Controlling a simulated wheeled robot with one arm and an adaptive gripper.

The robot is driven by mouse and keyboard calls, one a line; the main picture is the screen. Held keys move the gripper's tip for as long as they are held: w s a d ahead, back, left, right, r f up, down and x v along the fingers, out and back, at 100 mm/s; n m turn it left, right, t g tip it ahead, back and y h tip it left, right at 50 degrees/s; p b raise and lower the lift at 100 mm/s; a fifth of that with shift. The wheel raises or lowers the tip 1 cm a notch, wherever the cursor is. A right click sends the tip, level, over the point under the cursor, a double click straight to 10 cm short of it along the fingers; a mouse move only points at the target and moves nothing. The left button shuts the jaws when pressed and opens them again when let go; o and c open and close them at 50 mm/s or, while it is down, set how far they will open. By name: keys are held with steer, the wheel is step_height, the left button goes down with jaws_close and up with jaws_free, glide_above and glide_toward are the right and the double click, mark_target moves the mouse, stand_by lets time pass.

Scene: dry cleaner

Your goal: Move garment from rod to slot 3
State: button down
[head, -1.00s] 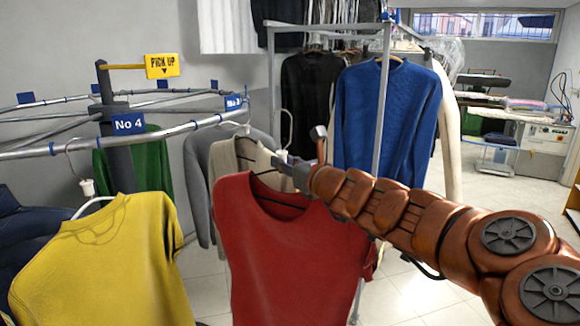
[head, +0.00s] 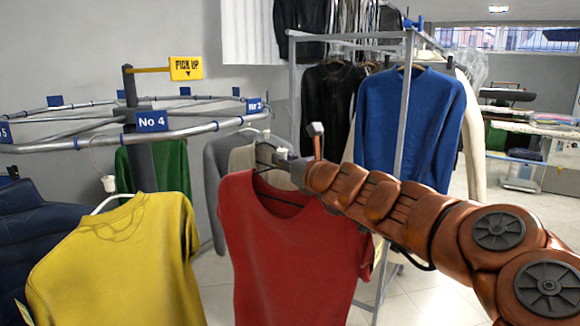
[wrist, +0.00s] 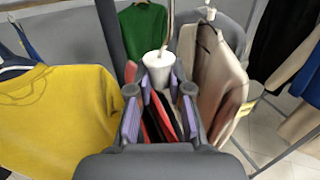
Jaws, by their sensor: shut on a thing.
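The red garment (head: 290,240) hangs on a black hanger (head: 268,172) from my gripper (head: 287,163), in front of the round rail (head: 190,130). In the wrist view, my gripper (wrist: 160,95) is shut around the hanger's white top piece (wrist: 158,66), and red cloth shows below between the fingers. The rail bears a blue No 4 sign (head: 151,121). A second blue sign (head: 254,105), farther right, has a number too small to read surely. The red garment stays apart from the yellow one on its left.
A yellow garment (head: 120,260) and a dark blue one (head: 40,235) hang at left. Green (head: 158,165), beige (head: 243,158) and grey (head: 216,165) garments hang behind. A metal rack (head: 403,110) with a blue sweater (head: 410,130) stands at right. A yellow PICK UP sign (head: 186,68) is above the rail.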

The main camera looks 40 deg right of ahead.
mark_target(269, 170)
steer(key=shift+w+a+f+b, duration=0.15)
steer(key=shift+w+b, duration=0.35)
steer(key=shift+w, duration=0.3)
steer(key=shift+w+a+r+b, duration=0.1)
steer(key=shift+w+a+b, duration=0.1)
steer(key=shift+w+b, duration=0.45)
steer(key=shift+w+a+f+b, duration=0.15)
steer(key=shift+w+b, duration=0.2)
steer(key=shift+w, duration=0.55)
steer(key=shift+w+a+r+b, duration=0.1)
steer(key=shift+w+a+b, duration=0.2)
steer(key=shift+w, duration=0.55)
steer(key=shift+w+a+f+b, duration=0.1)
steer(key=shift+w+b, duration=0.3)
steer(key=shift+w, duration=0.4)
steer(key=shift+w+a+r+b, duration=0.1)
steer(key=shift+w+a+b, duration=0.2)
steer(key=shift+w, duration=0.55)
steer(key=shift+s+d+r, duration=0.1)
steer(key=shift+d, duration=0.05)
steer(key=shift+w+a, duration=0.3)
steer(key=shift+w, duration=0.6)
steer(key=shift+w, duration=0.1)
